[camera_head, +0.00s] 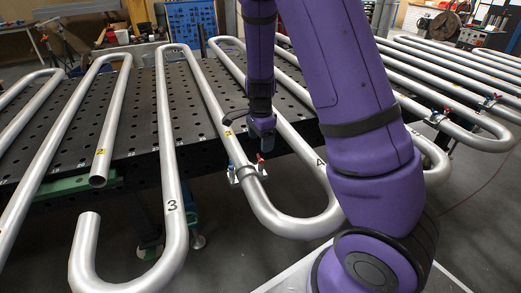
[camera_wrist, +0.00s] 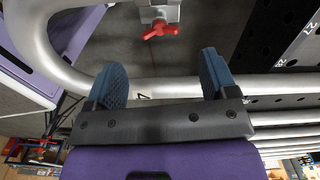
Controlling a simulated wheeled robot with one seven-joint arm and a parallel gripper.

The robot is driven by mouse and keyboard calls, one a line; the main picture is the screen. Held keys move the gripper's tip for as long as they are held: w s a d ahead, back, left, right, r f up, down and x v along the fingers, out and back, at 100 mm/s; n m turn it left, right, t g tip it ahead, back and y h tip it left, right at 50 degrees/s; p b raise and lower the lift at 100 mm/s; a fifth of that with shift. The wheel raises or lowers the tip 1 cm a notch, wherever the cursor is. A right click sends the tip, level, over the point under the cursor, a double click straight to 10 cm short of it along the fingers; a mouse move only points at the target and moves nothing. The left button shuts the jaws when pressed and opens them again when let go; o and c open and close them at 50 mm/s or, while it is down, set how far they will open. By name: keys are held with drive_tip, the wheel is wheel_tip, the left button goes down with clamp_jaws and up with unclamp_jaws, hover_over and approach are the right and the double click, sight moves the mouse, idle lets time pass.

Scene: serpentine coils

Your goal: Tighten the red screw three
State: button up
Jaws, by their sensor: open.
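A red screw (camera_head: 260,158) with a winged handle sits on a silver clamp (camera_head: 246,173) on a bent pipe, just below my gripper in the head view. A blue screw (camera_head: 231,166) is on the same clamp's left side. In the wrist view a red screw (camera_wrist: 159,30) shows at the top, beyond and between the blue fingertips. My gripper (camera_head: 262,127) is open and empty; its two fingers stand wide apart in the wrist view (camera_wrist: 163,75). It is apart from the screw. I see no number three on the screw itself.
Silver serpentine pipes (camera_head: 176,130) lie across a black perforated table (camera_head: 140,115). One pipe is marked 3. More clamps with red screws (camera_head: 497,96) stand at the right. My purple arm hides part of the pipes. Pipe bends surround the near clamp.

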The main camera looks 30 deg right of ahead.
drive_tip(key=shift+r, duration=2.4)
drive_tip(key=shift+r, duration=0.1)
drive_tip(key=s+a+r+n+t+y, duration=0.1)
drive_tip(key=s+a+r+n, duration=0.1)
drive_tip(key=s+r+n, duration=0.45)
drive_tip(key=s+a+r+n+t+y, duration=0.1)
drive_tip(key=s+a+r+n, duration=0.25)
drive_tip(key=r, duration=0.55)
drive_tip(key=s+r+n+t+h, duration=0.1)
drive_tip(key=s+r+n, duration=0.2)
drive_tip(key=s, duration=0.5)
drive_tip(key=s+a+r+n+t+h, duration=0.1)
drive_tip(key=s+r+n, duration=0.3)
drive_tip(key=s, duration=0.4)
drive_tip(key=shift+a+r+n+t, duration=0.3)
drive_tip(key=shift+n+t, duration=0.3)
drive_tip(key=shift+n, duration=0.3)
drive_tip(key=shift+w, duration=0.1)
